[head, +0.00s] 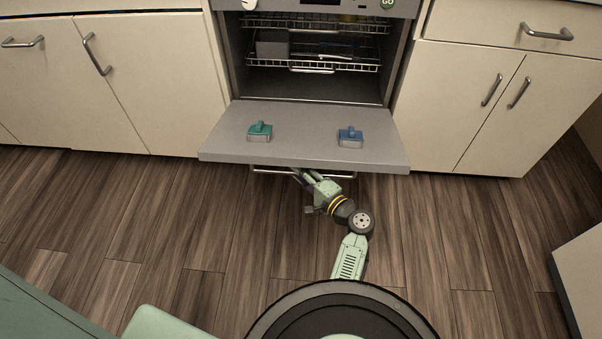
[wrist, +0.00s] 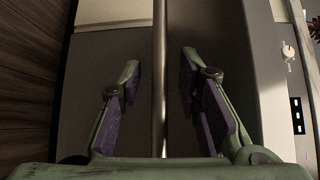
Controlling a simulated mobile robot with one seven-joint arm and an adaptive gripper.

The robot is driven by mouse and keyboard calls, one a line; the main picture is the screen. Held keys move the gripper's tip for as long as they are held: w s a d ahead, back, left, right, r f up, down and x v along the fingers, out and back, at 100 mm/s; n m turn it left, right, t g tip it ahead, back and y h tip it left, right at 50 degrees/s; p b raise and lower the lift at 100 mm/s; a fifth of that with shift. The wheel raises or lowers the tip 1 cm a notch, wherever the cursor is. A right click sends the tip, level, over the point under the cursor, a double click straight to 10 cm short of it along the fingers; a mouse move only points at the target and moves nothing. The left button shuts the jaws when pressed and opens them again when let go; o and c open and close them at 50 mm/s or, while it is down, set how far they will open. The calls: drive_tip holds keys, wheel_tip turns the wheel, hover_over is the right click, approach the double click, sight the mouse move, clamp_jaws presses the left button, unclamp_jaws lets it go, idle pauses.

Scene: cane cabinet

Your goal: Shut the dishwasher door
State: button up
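The dishwasher door (head: 300,142) hangs lowered, roughly flat, in front of the open dishwasher cavity (head: 312,84). Its bar handle (head: 268,171) runs beneath the front edge. In the wrist view the handle (wrist: 160,70) stretches lengthwise between the fingers of my gripper, against the grey door face (wrist: 115,60). My gripper (wrist: 160,82) is open, one finger on each side of the bar, with gaps between. In the head view my gripper (head: 302,178) is under the door's front edge, and its fingertips are partly hidden by the door.
A green object (head: 260,131) and a blue object (head: 351,137) sit on the lowered door. Racks (head: 350,66) are inside the dishwasher. Cream cabinets (head: 160,85) flank it. A pale block (head: 585,275) stands at the right. The wooden floor (head: 180,215) around the door is clear.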

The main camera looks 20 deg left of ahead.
drive_tip(key=shift+c, duration=0.2)
clamp_jaws()
idle(0.6)
